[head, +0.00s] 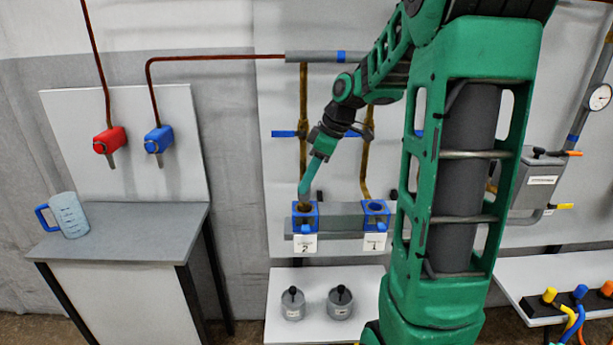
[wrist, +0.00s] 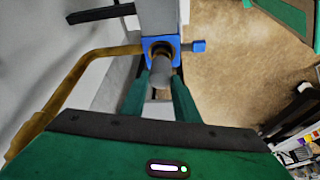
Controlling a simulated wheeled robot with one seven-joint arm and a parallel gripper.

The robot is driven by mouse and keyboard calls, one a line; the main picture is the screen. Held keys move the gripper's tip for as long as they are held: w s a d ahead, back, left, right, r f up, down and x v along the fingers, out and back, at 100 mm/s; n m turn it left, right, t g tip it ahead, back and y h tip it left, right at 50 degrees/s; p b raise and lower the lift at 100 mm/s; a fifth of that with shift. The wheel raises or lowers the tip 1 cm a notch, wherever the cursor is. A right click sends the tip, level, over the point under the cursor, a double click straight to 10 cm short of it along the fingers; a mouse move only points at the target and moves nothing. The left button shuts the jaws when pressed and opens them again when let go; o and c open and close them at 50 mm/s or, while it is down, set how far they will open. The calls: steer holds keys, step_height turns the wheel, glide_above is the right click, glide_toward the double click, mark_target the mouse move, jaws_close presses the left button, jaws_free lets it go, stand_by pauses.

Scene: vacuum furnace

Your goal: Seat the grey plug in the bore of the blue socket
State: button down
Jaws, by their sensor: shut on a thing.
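My gripper (head: 304,189) points down at the left blue socket (head: 312,222), which carries a tag with a 2. In the wrist view my gripper (wrist: 162,84) has its two green fingers closed on the grey plug (wrist: 162,80). The plug lies in line with the dark round bore of the blue socket (wrist: 148,46), at its mouth. How far the plug's end reaches into the bore is hidden. A second blue socket (head: 376,221) with its own tag stands to the right.
A grey block (head: 340,217) joins the two sockets on the wall panel. Two grey weights with black knobs (head: 293,304) (head: 340,303) stand on the white shelf below. Brass pipes (head: 303,95) run down behind my arm. A side table (head: 130,222) with a blue-handled jug (head: 69,216) stands left.

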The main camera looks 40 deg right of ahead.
mark_target(308, 200)
steer(key=shift+f, duration=1.6)
steer(key=shift+s+f, duration=0.15)
steer(key=shift+f, duration=0.2)
steer(key=c, duration=1.3)
jaws_free()
steer(key=shift+r, duration=0.1)
steer(key=shift+r, duration=0.25)
steer(key=v, duration=1)
